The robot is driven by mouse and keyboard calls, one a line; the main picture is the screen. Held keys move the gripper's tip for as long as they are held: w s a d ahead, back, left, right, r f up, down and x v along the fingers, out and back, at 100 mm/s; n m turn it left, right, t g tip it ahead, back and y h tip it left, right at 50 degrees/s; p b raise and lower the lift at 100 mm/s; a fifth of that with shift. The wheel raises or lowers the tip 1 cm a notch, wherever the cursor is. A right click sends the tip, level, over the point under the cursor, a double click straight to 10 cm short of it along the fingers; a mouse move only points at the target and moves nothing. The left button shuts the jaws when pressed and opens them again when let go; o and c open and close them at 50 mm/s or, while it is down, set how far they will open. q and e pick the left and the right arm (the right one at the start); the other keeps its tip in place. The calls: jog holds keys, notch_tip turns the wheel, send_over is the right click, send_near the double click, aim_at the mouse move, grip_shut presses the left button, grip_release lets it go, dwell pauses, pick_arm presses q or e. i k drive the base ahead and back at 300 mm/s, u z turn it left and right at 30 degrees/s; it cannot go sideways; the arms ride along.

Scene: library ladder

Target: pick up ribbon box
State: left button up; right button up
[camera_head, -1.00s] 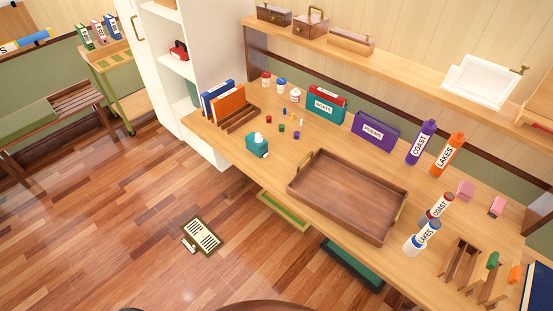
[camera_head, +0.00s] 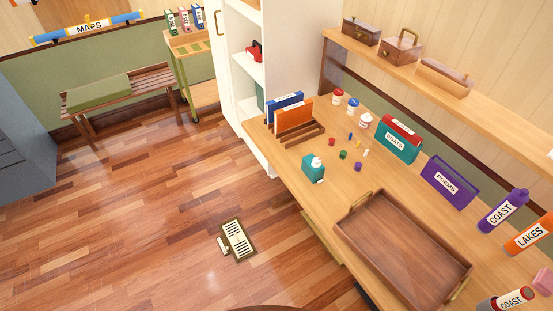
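No label reading ribbon shows, so I cannot tell which thing is the ribbon box. On the wall shelf at the upper right stand a small dark brown box (camera_head: 361,31) with a front knob, a brown box with a raised handle (camera_head: 401,47), and a long light wooden box (camera_head: 444,77) with a knob. A small red item (camera_head: 254,51) with a dark handle sits in the white cabinet. Neither of my grippers is in view.
The desk (camera_head: 303,182) holds a wooden tray (camera_head: 400,249), labelled book boxes, jars, a teal bottle (camera_head: 313,168) and a book rack. A framed board (camera_head: 237,240) lies on the floor.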

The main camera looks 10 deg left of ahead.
aim_at(315, 175)
jog(key=u, duration=0.3)
jog(key=i, duration=0.65)
jog(key=z, duration=0.55)
jog(key=i, duration=0.75)
jog(key=z, duration=0.85)
